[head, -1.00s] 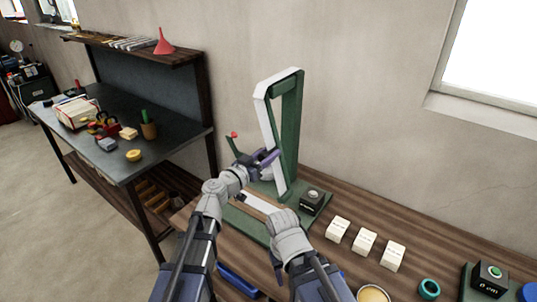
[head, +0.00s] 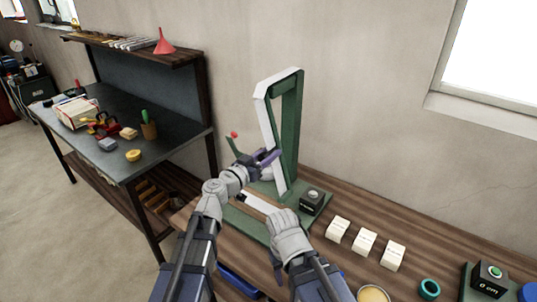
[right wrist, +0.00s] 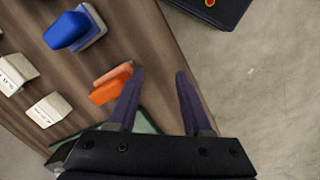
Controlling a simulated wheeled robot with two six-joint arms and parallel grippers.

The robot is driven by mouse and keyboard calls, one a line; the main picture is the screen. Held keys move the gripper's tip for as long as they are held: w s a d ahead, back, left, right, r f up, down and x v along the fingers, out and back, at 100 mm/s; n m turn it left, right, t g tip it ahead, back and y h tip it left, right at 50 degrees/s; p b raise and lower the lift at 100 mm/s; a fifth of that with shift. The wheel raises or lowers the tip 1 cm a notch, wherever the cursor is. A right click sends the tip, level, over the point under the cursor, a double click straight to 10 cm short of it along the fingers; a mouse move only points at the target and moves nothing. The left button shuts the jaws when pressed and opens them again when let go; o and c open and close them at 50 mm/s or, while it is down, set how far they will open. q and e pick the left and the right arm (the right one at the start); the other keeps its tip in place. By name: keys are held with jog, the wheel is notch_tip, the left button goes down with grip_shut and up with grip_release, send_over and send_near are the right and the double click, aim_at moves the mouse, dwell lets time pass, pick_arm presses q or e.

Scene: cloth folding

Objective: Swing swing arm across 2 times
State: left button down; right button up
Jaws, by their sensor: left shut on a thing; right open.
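A tall green frame with a white-faced swing arm (head: 270,125) stands on a green base (head: 262,232) on the bench, close to the wall. A thin green lever with a red ball (head: 234,134) sticks up at its left. My left gripper (head: 268,158), with purple fingers, is shut at the lower part of the swing arm; the exact contact is hidden. My right gripper is open and empty in the right wrist view (right wrist: 160,74). In the head view the right hand is in front of the base, with its fingertips hidden.
A black box with a button (head: 312,200) sits beside the frame. Several white blocks (head: 365,242), a teal ring (head: 429,288) and a display reading 0 cm (head: 490,277) lie to the right. The right wrist view shows orange (right wrist: 110,85) and blue (right wrist: 67,31) pieces near the bench edge.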

pick_arm(q)
jog(key=w+a+m, duration=0.6)
jog(key=a, duration=0.2)
jog(key=shift+a+m+y+p, duration=0.2)
jog(key=shift+m+y+p, duration=0.1)
jog(key=shift+m, duration=0.1)
jog(key=shift+w, duration=0.15)
dwell(0.4)
jog(key=shift+c, duration=2.4)
grip_release()
jog(key=v, duration=0.8)
